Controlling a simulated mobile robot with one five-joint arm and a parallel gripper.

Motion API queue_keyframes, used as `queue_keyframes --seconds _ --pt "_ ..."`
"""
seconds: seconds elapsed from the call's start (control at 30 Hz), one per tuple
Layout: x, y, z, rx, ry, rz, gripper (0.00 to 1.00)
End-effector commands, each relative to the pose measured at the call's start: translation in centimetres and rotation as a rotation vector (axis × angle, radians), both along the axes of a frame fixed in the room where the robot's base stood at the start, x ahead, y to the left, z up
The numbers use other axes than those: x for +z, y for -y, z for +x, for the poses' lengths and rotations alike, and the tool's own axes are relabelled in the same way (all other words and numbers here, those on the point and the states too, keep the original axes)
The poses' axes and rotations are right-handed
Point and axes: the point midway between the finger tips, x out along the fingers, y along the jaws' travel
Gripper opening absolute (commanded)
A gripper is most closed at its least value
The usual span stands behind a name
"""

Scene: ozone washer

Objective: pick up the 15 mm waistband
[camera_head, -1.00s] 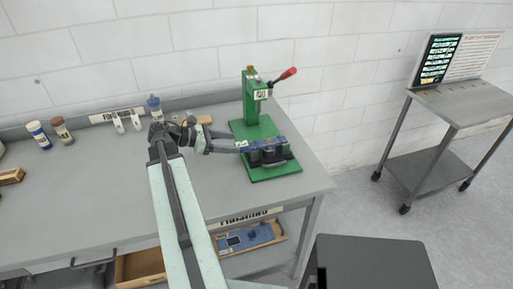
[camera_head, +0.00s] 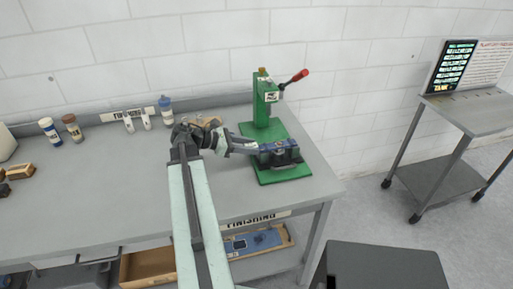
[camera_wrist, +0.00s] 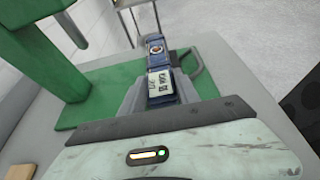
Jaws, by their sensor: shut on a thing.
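The 15 mm waistband is a dark blue denim strip (camera_head: 279,147) lying across the dark fixture on the green press base. In the wrist view the strip (camera_wrist: 155,62) runs away from me, with a round metal button at its far part and a white printed label nearer. My gripper (camera_head: 256,148) reaches in from the left, at the strip's left end. In the wrist view my gripper (camera_wrist: 158,97) has its grey fingers on both sides of the labelled part, shut on it. The fingertips' exact contact is partly hidden. I cannot tell whether the strip is clear of the fixture.
The green press (camera_head: 265,100) with a red-tipped lever rises behind the strip. Its base (camera_head: 290,175) sits near the right end of the grey table (camera_head: 100,190). Bottles (camera_head: 72,128) stand along the back. A grey cart (camera_head: 470,108) with a screen is at right.

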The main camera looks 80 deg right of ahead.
Motion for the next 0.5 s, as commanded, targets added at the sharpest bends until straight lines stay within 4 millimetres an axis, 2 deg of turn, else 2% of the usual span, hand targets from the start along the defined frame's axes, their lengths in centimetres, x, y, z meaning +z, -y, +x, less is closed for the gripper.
queue_keyframes --seconds 0.17,0.5 --pt "2.5 0.0 0.0 0.000 -0.001 0.000 0.00" --pt "9.4 0.0 0.0 0.001 -0.001 -0.001 0.00"
